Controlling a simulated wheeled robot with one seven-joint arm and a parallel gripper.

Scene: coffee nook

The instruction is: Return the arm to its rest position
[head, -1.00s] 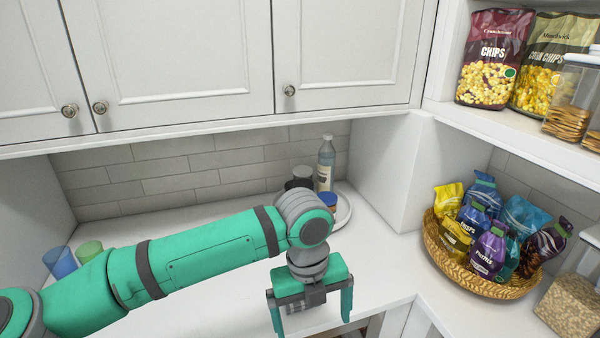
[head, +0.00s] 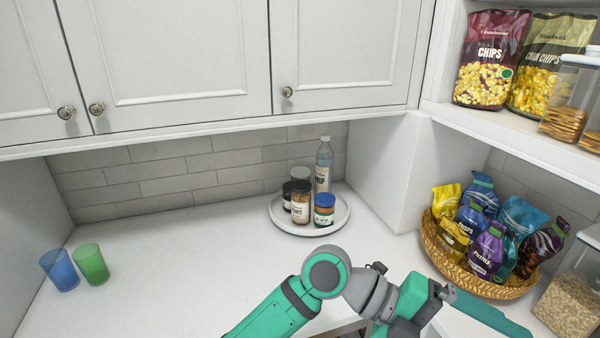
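My green and grey arm bends low across the bottom of the head view, in front of the counter. My gripper (head: 485,310) is at the lower right, turned sideways with its fingers pointing right, between the counter front and the snack basket. One finger shows clearly, set out at the far end of the hand, as in an open gripper. The other finger is hidden or below the frame. Nothing is seen held.
A round white tray (head: 278,219) with several jars and a bottle (head: 324,165) stands at the back. Blue (head: 60,270) and green (head: 91,265) cups stand at left. A wicker basket (head: 432,240) of snack bags is near my gripper. The counter's middle is clear.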

